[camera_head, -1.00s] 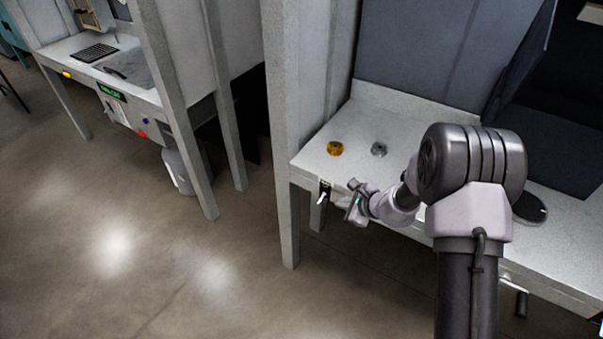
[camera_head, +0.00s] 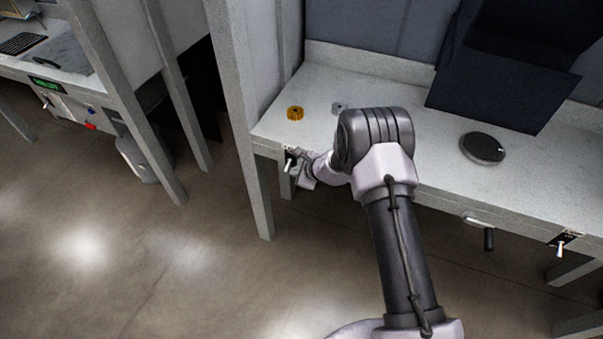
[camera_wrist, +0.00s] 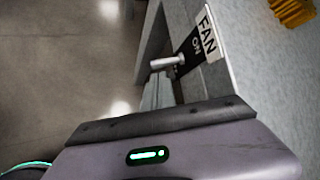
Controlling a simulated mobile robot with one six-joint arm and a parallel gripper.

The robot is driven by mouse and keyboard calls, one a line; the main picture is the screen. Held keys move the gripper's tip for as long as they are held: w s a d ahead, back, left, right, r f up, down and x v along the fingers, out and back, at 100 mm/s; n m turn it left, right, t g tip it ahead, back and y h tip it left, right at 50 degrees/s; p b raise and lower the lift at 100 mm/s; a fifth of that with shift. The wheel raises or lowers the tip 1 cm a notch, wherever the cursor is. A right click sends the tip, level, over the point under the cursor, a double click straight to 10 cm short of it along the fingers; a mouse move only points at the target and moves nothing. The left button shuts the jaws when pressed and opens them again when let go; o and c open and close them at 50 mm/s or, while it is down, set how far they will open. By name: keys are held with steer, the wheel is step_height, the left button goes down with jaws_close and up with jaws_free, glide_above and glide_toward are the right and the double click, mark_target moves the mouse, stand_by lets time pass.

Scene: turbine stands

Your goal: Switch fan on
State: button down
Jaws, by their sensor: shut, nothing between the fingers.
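The fan switch (camera_head: 289,164) is a pale lever on a dark plate on the front edge of the grey bench, near its left leg. In the wrist view, its metal lever (camera_wrist: 166,62) sticks out to the left of the plate, beside a label (camera_wrist: 205,38) reading "FAN" and "ON". I cannot tell which position it is in. My gripper (camera_head: 298,156) is shut and empty, right beside the switch in the head view; I cannot tell if it touches. In the wrist view, the gripper body fills the bottom, with a gap showing below the lever.
A yellow knob (camera_head: 295,113) and a grey knob (camera_head: 337,108) stand on the bench top (camera_head: 420,125). A black disc (camera_head: 483,148) lies further right. A crank handle (camera_head: 488,237) and another switch (camera_head: 561,249) are on the front edge. The floor before the bench is open.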

steer(key=shift+w+a+f, duration=0.3)
steer(key=shift+w+f, duration=0.05)
steer(key=shift+f, duration=0.1)
